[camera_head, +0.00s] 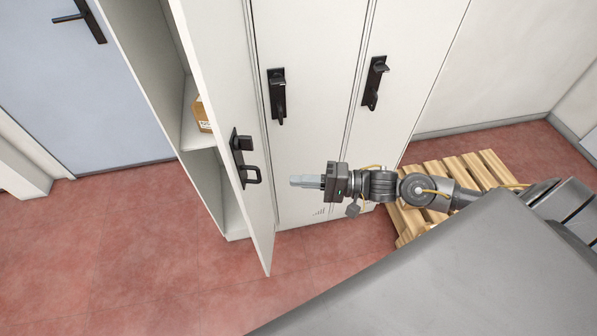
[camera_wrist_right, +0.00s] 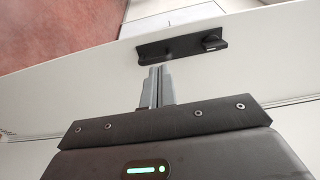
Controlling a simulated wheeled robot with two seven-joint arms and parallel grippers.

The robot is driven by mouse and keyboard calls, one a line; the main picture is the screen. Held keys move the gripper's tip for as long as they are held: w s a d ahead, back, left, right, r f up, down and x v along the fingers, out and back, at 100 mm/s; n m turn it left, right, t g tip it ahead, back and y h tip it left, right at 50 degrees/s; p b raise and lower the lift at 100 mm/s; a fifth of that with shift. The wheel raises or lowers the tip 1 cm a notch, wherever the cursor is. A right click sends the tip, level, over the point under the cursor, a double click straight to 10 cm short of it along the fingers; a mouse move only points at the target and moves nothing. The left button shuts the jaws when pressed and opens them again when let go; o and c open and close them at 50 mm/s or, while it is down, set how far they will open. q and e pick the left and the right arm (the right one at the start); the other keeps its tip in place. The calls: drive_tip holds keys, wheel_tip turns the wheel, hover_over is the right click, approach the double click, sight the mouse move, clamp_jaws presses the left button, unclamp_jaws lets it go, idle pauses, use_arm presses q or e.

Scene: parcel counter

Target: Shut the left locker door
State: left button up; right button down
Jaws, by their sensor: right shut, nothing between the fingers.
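The left locker door (camera_head: 222,95) stands open, swung out toward me. Its black handle (camera_head: 242,158) is on the outer face, near the free edge. The open locker (camera_head: 205,165) shows behind it, with a shelf and a small brown box (camera_head: 201,114) inside. My right gripper (camera_head: 292,181) is shut and empty, to the right of the door's outer face and a little below handle height in the picture. In the right wrist view the shut fingertips (camera_wrist_right: 160,70) point at the black handle (camera_wrist_right: 182,48) on the white door panel (camera_wrist_right: 70,100). I cannot tell whether they touch it. My left gripper is not in view.
Two shut locker doors with black handles (camera_head: 277,96) (camera_head: 375,83) stand to the right. A wooden pallet (camera_head: 470,170) lies on the red floor at the right, partly behind my right arm. A blue-grey room door (camera_head: 80,95) is at the left. The floor at lower left is clear.

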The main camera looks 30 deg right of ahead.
drive_tip(key=p, duration=0.3)
approach(242, 177)
drive_tip(key=x, duration=0.5)
drive_tip(key=shift+a+r, duration=0.15)
drive_tip(key=shift+r, duration=0.1)
drive_tip(key=shift+x, duration=0.8)
drive_tip(key=shift+f, duration=0.15)
